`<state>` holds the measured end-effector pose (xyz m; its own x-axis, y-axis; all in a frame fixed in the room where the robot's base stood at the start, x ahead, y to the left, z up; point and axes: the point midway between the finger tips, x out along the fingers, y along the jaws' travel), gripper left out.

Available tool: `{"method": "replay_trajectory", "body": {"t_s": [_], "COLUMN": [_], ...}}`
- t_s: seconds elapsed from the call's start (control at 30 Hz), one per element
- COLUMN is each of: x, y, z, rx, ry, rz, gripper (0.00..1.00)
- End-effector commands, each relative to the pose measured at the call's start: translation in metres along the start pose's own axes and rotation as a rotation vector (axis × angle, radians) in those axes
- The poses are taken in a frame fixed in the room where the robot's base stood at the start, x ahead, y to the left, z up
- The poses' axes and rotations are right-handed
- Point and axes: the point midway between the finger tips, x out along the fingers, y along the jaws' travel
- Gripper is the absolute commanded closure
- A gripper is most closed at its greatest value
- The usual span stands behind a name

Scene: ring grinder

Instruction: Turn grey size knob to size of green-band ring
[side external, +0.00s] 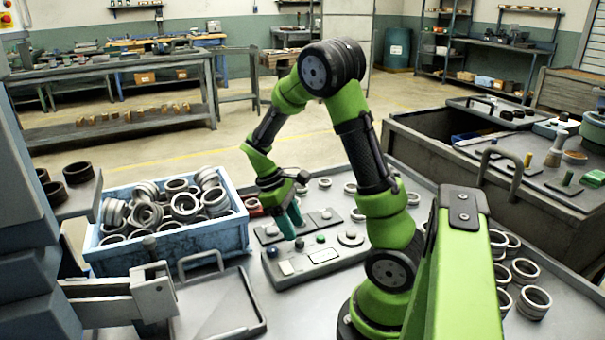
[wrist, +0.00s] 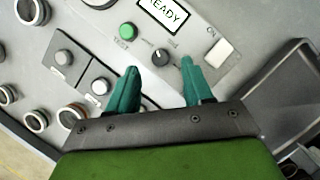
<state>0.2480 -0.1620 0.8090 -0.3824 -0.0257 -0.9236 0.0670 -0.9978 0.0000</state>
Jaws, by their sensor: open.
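My gripper (wrist: 159,67) is open and empty in the wrist view, its two teal fingers spread over the control panel (wrist: 190,85). A dark knob (wrist: 160,55) with a pale pointer mark sits just beyond and between the fingertips; I see no contact. Grey round knobs (wrist: 64,57) (wrist: 100,86) sit on plates to the left. Several rings lie farther left, among them one with a coloured band (wrist: 36,120); I cannot tell for sure which band is green. In the side view my gripper (side external: 290,217) hangs low above the panel (side external: 322,272).
The panel's display (wrist: 164,13) reads READY. A green button (wrist: 127,30) and a white switch (wrist: 215,51) flank the dark knob. A blue crate of rings (side external: 170,258) stands left of the panel, and a grey tray (side external: 215,315) lies in front. More rings (side external: 533,300) lie at right.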

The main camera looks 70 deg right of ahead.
Motion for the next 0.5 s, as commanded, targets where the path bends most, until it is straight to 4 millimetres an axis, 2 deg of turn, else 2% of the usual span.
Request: {"method": "replay_trajectory", "body": {"t_s": [0.1, 0.2, 0.5], "x": [0.021, 0.032, 0.041], "y": [0.000, 0.000, 0.000], "z": [0.001, 0.001, 0.000], "rx": [0.002, 0.002, 0.003], "ry": [-0.003, -0.002, 0.001], "rz": [-0.002, -0.001, -0.001], "gripper": [0.49, 0.49, 0.49]}}
